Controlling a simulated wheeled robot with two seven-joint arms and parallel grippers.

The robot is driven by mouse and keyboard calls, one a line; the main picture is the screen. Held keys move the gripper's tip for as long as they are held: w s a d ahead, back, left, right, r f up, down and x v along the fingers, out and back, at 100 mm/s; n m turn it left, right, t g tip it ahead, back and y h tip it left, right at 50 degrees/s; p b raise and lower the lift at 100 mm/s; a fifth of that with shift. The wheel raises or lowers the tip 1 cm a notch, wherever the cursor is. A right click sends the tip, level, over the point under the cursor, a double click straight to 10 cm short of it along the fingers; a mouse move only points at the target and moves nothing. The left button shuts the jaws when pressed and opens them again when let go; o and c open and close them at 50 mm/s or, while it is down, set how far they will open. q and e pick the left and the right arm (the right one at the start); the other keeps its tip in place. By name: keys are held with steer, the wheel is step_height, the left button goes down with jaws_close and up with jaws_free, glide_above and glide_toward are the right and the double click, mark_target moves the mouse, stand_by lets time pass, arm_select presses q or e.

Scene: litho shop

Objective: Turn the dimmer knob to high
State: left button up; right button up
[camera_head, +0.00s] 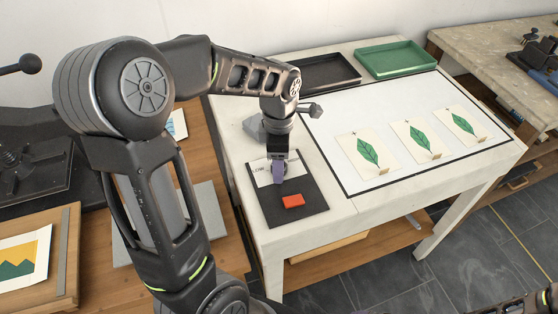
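A dark control panel (312,214) lies on the front left part of the white light table. It has a pale label strip reading "LOW" (259,168) at its left and a red rectangular switch (293,201) nearer the front. My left gripper (278,174) points down over the panel's upper middle, just behind the red switch. A purple-grey piece shows at its tip. I cannot tell whether this is a fingertip or part of the dimmer knob. The knob is otherwise hidden, and so is the gap between the fingers.
A black tray (322,75) and a green tray (396,59) stand at the back. A grey block (255,128) sits behind the panel.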

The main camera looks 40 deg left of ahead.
arm_select(q)
jaws_close()
stand_by(0.8)
